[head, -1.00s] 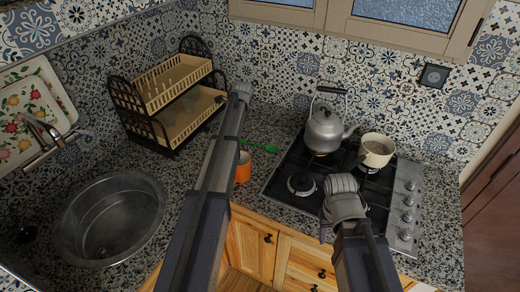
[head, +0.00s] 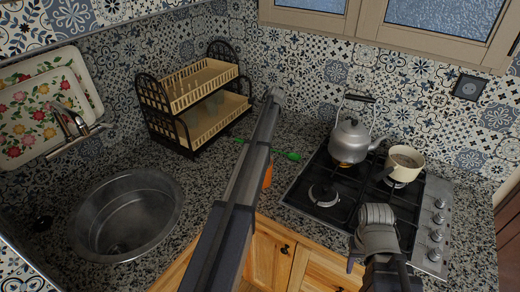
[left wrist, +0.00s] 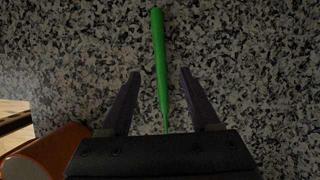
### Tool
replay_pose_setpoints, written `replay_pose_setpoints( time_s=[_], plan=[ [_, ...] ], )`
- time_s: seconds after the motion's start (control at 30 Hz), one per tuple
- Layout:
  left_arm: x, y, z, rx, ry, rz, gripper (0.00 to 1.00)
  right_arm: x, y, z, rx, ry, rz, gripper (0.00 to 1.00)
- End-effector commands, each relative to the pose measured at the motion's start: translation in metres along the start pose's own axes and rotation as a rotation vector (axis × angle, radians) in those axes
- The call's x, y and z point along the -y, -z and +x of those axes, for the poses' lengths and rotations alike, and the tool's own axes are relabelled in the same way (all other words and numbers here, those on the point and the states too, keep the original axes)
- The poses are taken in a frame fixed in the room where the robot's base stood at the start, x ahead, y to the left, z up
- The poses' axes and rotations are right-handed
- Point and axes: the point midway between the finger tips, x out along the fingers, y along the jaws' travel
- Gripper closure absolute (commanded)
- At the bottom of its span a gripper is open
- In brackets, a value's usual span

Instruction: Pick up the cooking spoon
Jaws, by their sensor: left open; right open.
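The cooking spoon is green and lies on the speckled counter. In the head view its visible parts (head: 292,156) show on either side of my left arm, which hides its middle. In the left wrist view the spoon's handle (left wrist: 159,62) runs from the top edge down between the fingers of my left gripper (left wrist: 158,72). That gripper is open, with a finger on each side of the handle and nothing held. In the head view my left gripper is hidden by its arm. My right gripper (head: 357,250) is open in front of the stove's near edge, holding nothing visible.
An orange cup (left wrist: 45,155) stands close to my left gripper, mostly hidden in the head view. A black gas stove (head: 330,205) carries a kettle (head: 350,141) and a cream pot (head: 404,163). A dish rack (head: 195,100) and round sink (head: 125,215) are to the left.

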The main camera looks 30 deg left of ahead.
Motion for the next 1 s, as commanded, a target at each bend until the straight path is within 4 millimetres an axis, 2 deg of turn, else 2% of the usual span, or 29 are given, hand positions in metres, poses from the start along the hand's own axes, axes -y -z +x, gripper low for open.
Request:
replay_pose_setpoints(
  time_s=[0.4,0.7,1.0],
  plan=[
    [0.001,-0.001,0.049,0.000,0.000,0.000,0.38,0.004,0.003,0.045,0.000,0.000,0.000,0.50],
    [0.001,-0.003,0.050,0.000,0.000,0.000,0.38,0.004,0.003,0.045,0.000,0.000,0.000,0.50],
    [0.001,-0.003,0.050,0.000,0.000,0.000,0.70,0.004,0.003,0.045,0.000,0.000,0.000,0.50]
  ],
)
